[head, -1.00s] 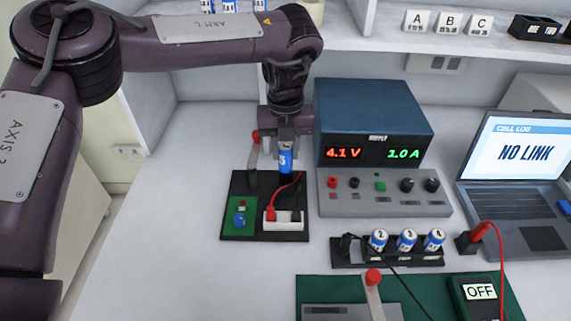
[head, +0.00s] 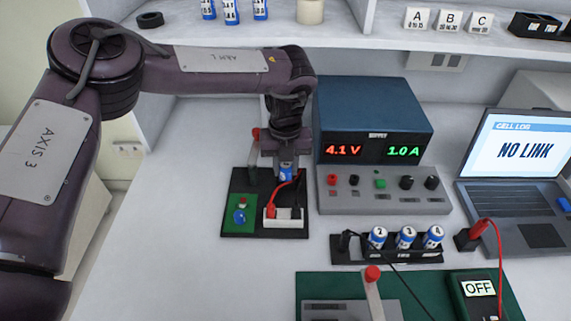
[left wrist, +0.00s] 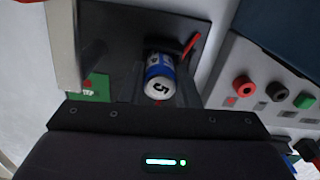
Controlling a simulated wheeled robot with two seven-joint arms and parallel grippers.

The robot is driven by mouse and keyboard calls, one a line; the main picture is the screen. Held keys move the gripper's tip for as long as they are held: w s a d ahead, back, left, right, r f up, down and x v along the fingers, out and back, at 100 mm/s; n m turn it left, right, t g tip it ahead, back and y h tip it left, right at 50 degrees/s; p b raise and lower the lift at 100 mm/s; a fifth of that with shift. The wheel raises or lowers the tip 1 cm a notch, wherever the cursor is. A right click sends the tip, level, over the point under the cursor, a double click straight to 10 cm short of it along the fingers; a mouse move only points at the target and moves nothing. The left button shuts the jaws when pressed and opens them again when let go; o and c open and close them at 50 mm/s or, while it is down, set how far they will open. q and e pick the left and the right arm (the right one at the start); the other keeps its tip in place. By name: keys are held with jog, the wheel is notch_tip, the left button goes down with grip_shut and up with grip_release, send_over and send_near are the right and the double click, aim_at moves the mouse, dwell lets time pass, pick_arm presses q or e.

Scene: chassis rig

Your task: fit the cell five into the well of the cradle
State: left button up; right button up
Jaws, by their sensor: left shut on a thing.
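Cell five (head: 286,174), a blue and white cylinder, stands upright in the jaws of my left gripper (head: 286,163). In the left wrist view its white end with the "5" (left wrist: 157,88) faces the camera. My left gripper is shut on it, low over the back of a black board (head: 238,184) that appears to be the cradle's base. A white block (head: 284,224) with red and black plugs sits at the board's front. The well is hidden by the gripper and cell, so I cannot tell whether the cell's lower end is inside it. My right gripper is not in view.
The power supply (head: 373,120) stands close to the right of the gripper. A red-tipped lever (head: 254,150) rises just left of it. A rack (head: 390,256) holds cells two, three and four. A red lead (head: 284,187) arches in front. The bench left of the board is clear.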

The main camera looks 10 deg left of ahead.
aim_at(286, 164)
pick_arm(q)
jog(key=o, duration=1)
jog(key=shift+o, duration=0.2)
jog(key=shift+r, duration=3.9)
